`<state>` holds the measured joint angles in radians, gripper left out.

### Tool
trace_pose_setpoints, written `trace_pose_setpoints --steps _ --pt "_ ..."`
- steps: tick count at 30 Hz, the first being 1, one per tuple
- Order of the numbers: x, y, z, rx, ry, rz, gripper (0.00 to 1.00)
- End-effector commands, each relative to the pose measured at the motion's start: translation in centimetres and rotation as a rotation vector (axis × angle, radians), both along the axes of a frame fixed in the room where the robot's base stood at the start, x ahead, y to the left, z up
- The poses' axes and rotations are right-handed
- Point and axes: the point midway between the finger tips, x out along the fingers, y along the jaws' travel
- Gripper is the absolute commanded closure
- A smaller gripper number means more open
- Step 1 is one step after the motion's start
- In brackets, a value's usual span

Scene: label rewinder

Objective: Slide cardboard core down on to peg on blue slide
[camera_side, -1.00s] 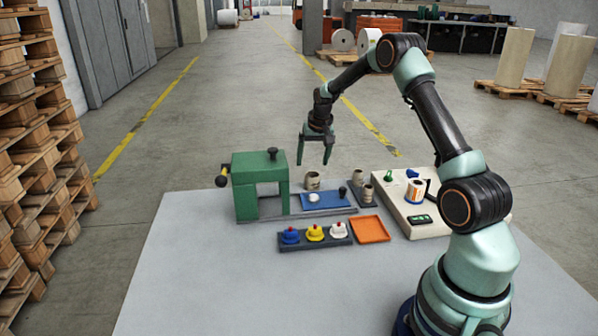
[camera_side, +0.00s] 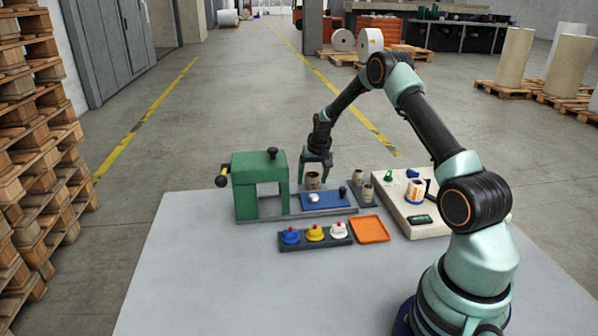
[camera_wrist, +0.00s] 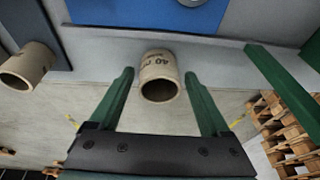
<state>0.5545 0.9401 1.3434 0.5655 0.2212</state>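A tan cardboard core (camera_side: 313,181) stands on the table behind the blue slide (camera_side: 335,203). It also shows in the wrist view (camera_wrist: 157,68), with dark printing on its side. My gripper (camera_side: 316,170) is just above this core. In the wrist view my gripper (camera_wrist: 158,76) is open, with one green finger on each side of the core and a gap on both sides. A pale round peg or hub (camera_side: 313,198) sits on the left part of the blue slide. Its metal edge shows at the top of the wrist view.
A green press-like housing (camera_side: 246,172) stands left of the slide. Two other cores stand on a dark holder to the right; one shows in the wrist view (camera_wrist: 26,66).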

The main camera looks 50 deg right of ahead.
Motion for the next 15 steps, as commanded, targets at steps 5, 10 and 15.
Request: trace_pose_setpoints --steps 5,10,15 --pt "0.0 0.0 0.0 0.000 0.000 0.000 0.67" --pt "0.0 0.0 0.3 -0.001 -0.001 0.000 0.67" --pt "0.1 0.0 1.3 -0.001 -0.001 0.000 0.67"
